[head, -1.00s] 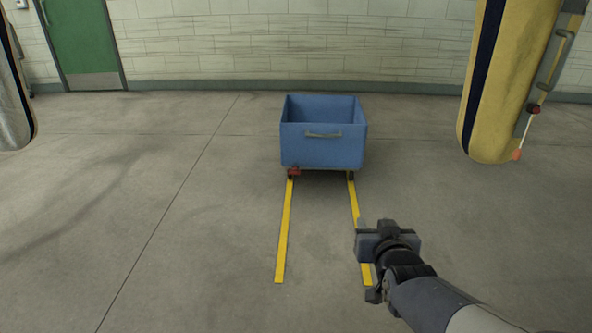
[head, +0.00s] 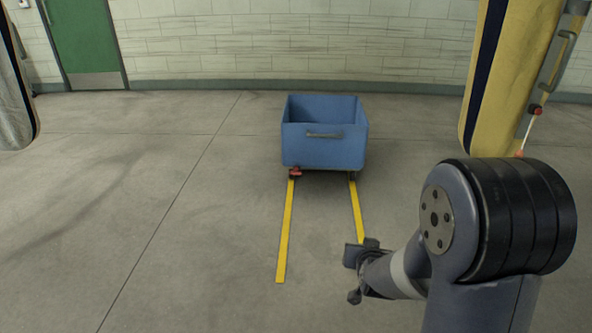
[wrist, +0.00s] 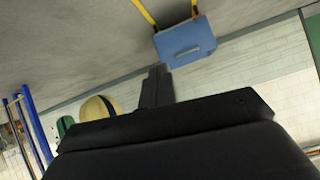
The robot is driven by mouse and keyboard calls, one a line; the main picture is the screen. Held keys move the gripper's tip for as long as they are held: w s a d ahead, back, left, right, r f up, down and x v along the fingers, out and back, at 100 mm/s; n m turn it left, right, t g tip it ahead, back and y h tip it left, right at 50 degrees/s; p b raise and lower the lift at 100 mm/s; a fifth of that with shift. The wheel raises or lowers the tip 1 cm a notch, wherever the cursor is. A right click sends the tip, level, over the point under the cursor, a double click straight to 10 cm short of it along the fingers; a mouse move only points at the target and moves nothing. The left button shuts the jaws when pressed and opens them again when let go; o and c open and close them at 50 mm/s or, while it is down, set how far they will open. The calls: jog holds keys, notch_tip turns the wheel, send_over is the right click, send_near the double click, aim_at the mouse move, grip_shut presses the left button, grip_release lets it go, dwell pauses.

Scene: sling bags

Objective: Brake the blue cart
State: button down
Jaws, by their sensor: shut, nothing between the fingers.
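The blue cart (head: 322,152) stands on the floor ahead, an open box with a grey handle (head: 323,135) on its near side. A small red part (head: 295,172) shows at its lower left near corner, beside a wheel. My gripper (head: 352,258) is shut and empty, low in front of the cart and to its right, well apart from it. In the wrist view the scene is turned over; the cart (wrist: 185,44) shows beyond the shut fingers (wrist: 157,85).
Two yellow floor lines (head: 284,230) run from the cart towards me, the right one partly behind my arm. A yellow hanging bag (head: 495,90) is at the right and a grey one (head: 14,100) at the left edge. The floor between is clear.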

jog(key=s+f+m+g+h, duration=0.1)
jog(key=f+g, duration=0.1)
jog(key=f, duration=1.2)
jog(key=s+d+f+m+g+h, duration=0.1)
jog(key=s+f+g, duration=0.1)
jog(key=f, duration=1.2)
jog(key=shift+s+d+g, duration=0.25)
jog(key=shift+g, duration=0.25)
